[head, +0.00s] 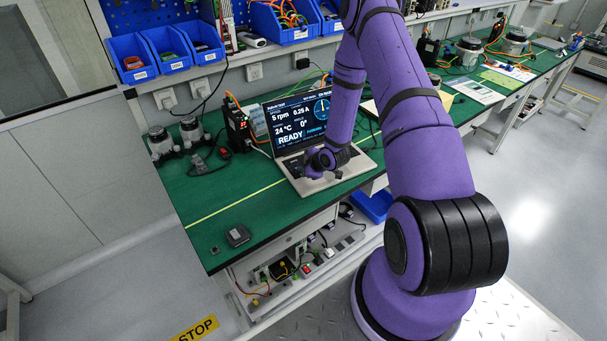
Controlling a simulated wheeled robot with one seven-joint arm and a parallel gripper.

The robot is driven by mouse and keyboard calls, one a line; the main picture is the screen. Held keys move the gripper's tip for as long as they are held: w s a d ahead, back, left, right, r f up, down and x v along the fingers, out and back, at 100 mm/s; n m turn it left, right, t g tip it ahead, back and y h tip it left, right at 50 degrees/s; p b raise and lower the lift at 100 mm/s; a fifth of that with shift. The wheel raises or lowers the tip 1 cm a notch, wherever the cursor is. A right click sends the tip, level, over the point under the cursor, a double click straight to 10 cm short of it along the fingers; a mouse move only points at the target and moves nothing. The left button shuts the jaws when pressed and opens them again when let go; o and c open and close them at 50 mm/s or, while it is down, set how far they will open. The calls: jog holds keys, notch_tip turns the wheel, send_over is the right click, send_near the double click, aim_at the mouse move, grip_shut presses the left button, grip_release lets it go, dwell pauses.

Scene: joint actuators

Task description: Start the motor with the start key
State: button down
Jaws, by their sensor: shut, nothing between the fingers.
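A laptop (288,124) stands open on the green workbench. Its dark screen shows 5 rpm, 0.25 A, 24 °C, 0° and READY. My gripper (322,175) is shut and empty, low over the laptop's keyboard deck, in front of the screen's lower right. I cannot tell whether its tips touch a key. The start key cannot be made out; the keys are small and partly hidden by my wrist. Two grey motor-like units (175,138) stand at the left of the bench. Which one is the motor I cannot tell.
A black drive unit (237,126) with a red display stands left of the laptop. Blue bins (167,68) line the shelf behind. A small dark device (237,236) lies near the front left corner. The green bench (205,215) is mostly clear there.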

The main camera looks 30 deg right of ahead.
jog(key=shift+s+f, duration=0.25)
jog(key=shift+f, duration=0.35)
dwell(0.9)
jog(key=shift+w+r, duration=0.2)
jog(key=shift+r, duration=0.7)
jog(key=shift+r, duration=2.45)
